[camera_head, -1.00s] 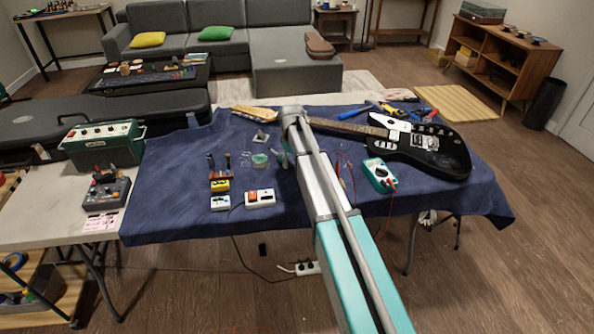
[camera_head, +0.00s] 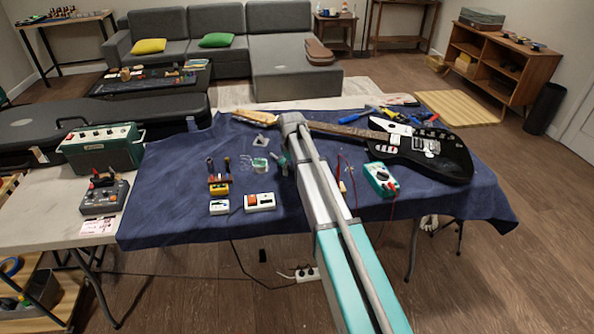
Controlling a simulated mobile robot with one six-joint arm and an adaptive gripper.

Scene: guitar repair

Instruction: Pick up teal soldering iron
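My arm reaches over the blue-covered table, and its wrist end is near the middle of the cloth. A small teal-and-dark piece (camera_head: 282,160) shows just left of my arm. I cannot tell whether it is the teal soldering iron or part of my gripper. The arm link hides most of the area below the wrist, so my gripper's fingers cannot be made out. No other thing in view is clearly a teal soldering iron.
Left of my arm are a small green-topped container (camera_head: 260,165), a yellow holder with upright tools (camera_head: 219,187) and white pedals (camera_head: 260,202). Right of it are a teal multimeter (camera_head: 381,179) and a black guitar (camera_head: 435,150). A green amplifier (camera_head: 102,148) stands far left.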

